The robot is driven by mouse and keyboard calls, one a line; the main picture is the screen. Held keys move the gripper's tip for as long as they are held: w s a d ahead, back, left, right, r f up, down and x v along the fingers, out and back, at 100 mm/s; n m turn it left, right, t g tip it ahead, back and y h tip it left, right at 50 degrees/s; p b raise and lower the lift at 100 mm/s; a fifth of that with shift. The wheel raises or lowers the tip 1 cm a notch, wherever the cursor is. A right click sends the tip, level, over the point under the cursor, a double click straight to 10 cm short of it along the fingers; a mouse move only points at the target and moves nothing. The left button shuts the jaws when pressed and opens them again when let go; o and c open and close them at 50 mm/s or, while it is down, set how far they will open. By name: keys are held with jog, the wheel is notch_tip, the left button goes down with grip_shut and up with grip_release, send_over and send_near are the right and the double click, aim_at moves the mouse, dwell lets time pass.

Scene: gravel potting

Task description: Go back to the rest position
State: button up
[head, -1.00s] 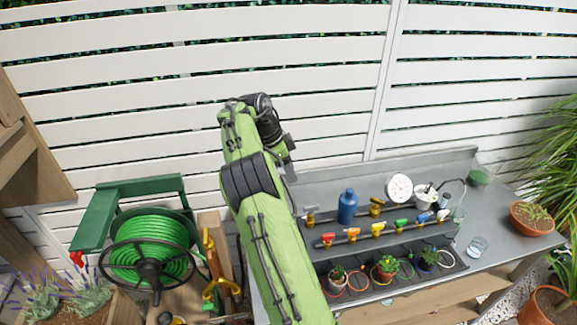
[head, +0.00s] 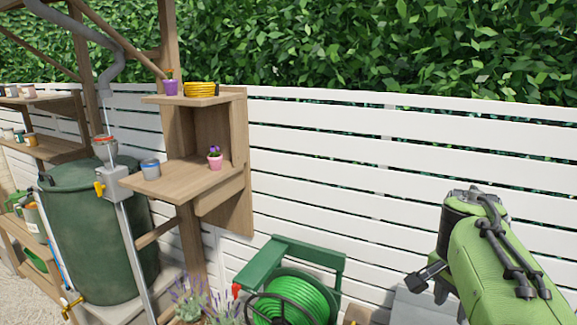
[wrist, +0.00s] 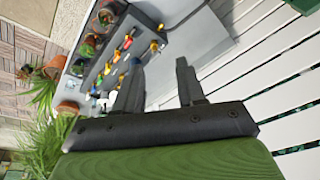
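My gripper (wrist: 158,75) shows in the wrist view with its two dark fingers apart and nothing between them. It is above the grey potting bench (wrist: 200,45), not touching it. In the head view my green-sleeved arm is folded at the lower right, in front of the white fence. The dark gripper end (head: 430,278) points down and left there, and its fingers are partly hidden by the arm.
The wrist view shows a rack of coloured valves (wrist: 122,48) and small potted plants (wrist: 88,46). In the head view a green hose reel (head: 290,300), wooden shelves (head: 185,178) and a green water barrel (head: 95,230) stand left of the arm. The white fence (head: 350,160) is behind.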

jog(key=s+a+f+n+t+y, duration=0.1)
jog(key=s+a+f+n+t, duration=0.1)
jog(key=s+a+n, duration=0.4)
jog(key=s+a+f+n+t+y, duration=0.1)
jog(key=s+a+f+n+t, duration=0.1)
jog(key=s+a+n, duration=0.5)
jog(key=s+a, duration=0.3)
jog(key=s, duration=0.1)
jog(key=shift+s+y, duration=0.2)
jog(key=shift+y, duration=0.1)
dwell(0.6)
